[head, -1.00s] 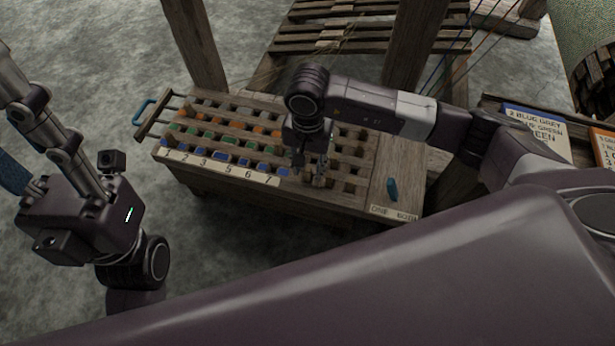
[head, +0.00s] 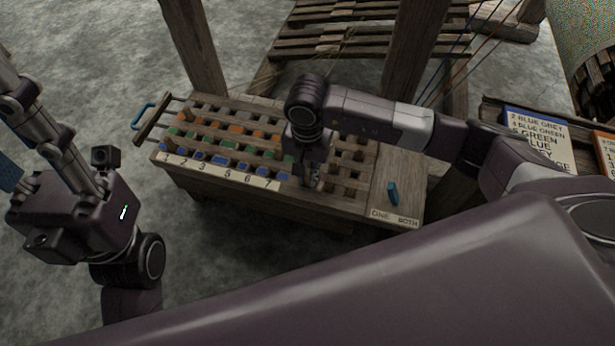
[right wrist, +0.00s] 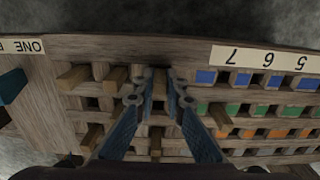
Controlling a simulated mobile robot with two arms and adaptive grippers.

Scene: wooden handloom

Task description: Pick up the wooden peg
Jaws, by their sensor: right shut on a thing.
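The wooden peg (right wrist: 158,88) is a small upright block in the peg board (head: 215,190), seen between my right fingertips in the right wrist view. My right gripper (head: 314,182) points down at the board's front edge, right of the number 7. In the right wrist view, the right gripper (right wrist: 160,78) is shut on the peg, with a blue-grey finger on each side. I cannot tell how deep the peg sits in its hole. My left arm shows at the left of the head view; its fingers do not show.
Other wooden pegs (right wrist: 115,79) stand close beside the right gripper. Coloured squares fill holes beside the number strip (head: 221,168). A blue lever (head: 393,194) sits on the board's right end. Wooden posts (head: 196,45) rise behind. A lettered card (head: 540,138) stands at right.

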